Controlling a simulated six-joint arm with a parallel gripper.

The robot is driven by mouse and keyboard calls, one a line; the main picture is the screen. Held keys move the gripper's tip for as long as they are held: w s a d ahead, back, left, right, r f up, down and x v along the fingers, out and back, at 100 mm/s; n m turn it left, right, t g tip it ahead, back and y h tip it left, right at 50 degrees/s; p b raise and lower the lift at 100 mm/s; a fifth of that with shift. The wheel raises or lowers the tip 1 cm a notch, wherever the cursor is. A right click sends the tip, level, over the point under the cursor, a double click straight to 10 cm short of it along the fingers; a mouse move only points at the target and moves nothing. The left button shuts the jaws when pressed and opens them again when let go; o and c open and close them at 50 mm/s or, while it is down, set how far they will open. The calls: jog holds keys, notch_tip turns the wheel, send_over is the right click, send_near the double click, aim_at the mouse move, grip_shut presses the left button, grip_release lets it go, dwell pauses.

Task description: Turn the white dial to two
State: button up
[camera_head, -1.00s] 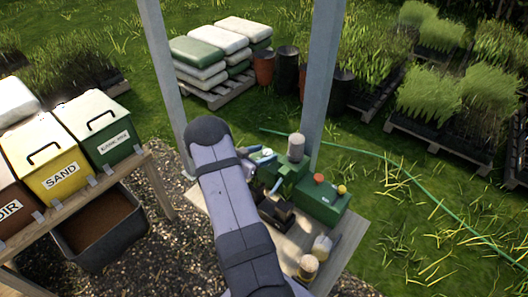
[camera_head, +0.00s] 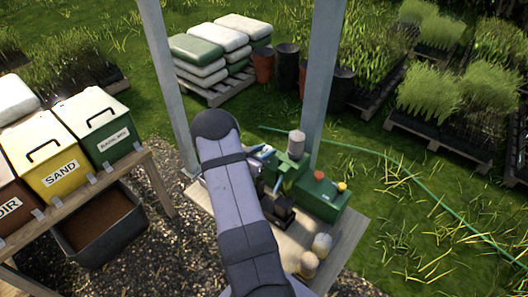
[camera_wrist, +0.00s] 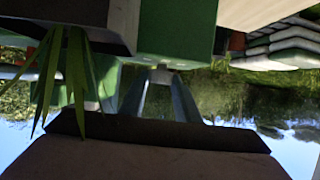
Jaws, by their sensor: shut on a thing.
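The green machine (camera_head: 322,200) stands on a wooden bench, with a pale cylinder on top, a red knob and a yellow knob. In the head view my arm covers the machine's near left side, and my gripper and the white dial cannot be made out there. In the wrist view, two grey-blue fingers of my gripper (camera_wrist: 160,74) converge against the green housing. They close on a small pale piece, the white dial (camera_wrist: 161,67), which is mostly hidden. Its pointer and numbers cannot be read.
In the wrist view, green leaves (camera_wrist: 70,75) hang in front at left, below a dark block. A shed post (camera_head: 322,80) rises behind the machine. Labelled bins (camera_head: 62,170) stand at left.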

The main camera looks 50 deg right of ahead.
jog(key=shift+s+d+r+n+t+y+b, duration=0.1)
jog(key=shift+s+n+t+y+b, duration=0.05)
jog(key=shift+n+t+b, duration=0.55)
jog(key=shift+s+d+n+t+y+b, duration=0.15)
jog(key=shift+n+t+b, duration=0.2)
jog(key=shift+n+t, duration=0.55)
jog(key=shift+a, duration=0.15)
jog(key=o, duration=1)
jog(key=shift+o, duration=0.2)
jog(key=shift+a, duration=0.1)
jog(key=shift+a, duration=0.15)
jog(key=b+v, duration=0.2)
jog(key=v, duration=0.5)
